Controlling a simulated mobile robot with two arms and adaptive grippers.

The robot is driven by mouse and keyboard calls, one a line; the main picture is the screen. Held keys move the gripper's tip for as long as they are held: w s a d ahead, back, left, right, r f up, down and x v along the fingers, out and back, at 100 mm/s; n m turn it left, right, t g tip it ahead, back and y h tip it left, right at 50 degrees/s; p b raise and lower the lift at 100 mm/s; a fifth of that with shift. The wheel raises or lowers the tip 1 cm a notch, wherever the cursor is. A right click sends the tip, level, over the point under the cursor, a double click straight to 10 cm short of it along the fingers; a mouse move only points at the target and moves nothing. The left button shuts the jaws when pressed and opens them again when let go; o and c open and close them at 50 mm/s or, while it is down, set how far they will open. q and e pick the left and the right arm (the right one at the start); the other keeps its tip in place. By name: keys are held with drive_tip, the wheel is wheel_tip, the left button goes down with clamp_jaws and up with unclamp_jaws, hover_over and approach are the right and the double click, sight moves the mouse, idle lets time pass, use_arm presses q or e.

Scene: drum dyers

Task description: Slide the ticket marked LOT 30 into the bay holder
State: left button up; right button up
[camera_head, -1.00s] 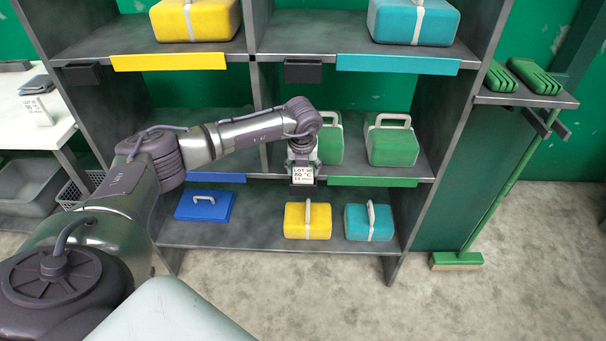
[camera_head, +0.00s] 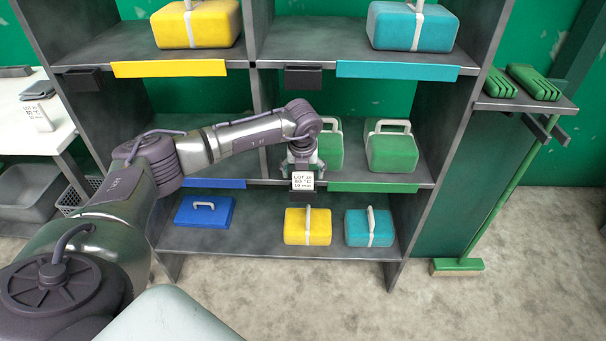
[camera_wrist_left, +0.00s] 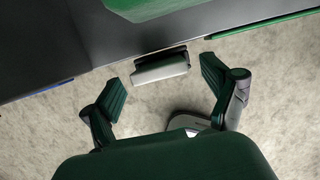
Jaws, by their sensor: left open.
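The ticket marked LOT 30 (camera_head: 302,181) is a white card with dark print. It sits upright at the dark bay holder on the middle shelf's front edge, below the green case. In the left wrist view the bay holder (camera_wrist_left: 160,62) shows as a dark block with the ticket's pale face (camera_wrist_left: 160,73) along it. My left gripper (camera_head: 303,169) is open just above the ticket, with a finger on each side. In the left wrist view the fingers of my left gripper (camera_wrist_left: 162,78) stand wide apart, clear of the ticket. My right gripper is not in view.
Green cases (camera_head: 392,150) stand on the middle shelf behind. A yellow case (camera_head: 307,226), a teal case (camera_head: 369,227) and a blue case (camera_head: 204,211) are on the bottom shelf. Another ticket (camera_head: 38,117) stands on the white table at left. Floor in front is clear.

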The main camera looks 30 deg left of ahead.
use_arm(q)
drive_tip(key=a+v, duration=0.1)
drive_tip(key=v, duration=0.5)
drive_tip(key=shift+d+r, duration=0.15)
drive_tip(key=shift+d, duration=0.4)
drive_tip(key=shift+s, duration=0.1)
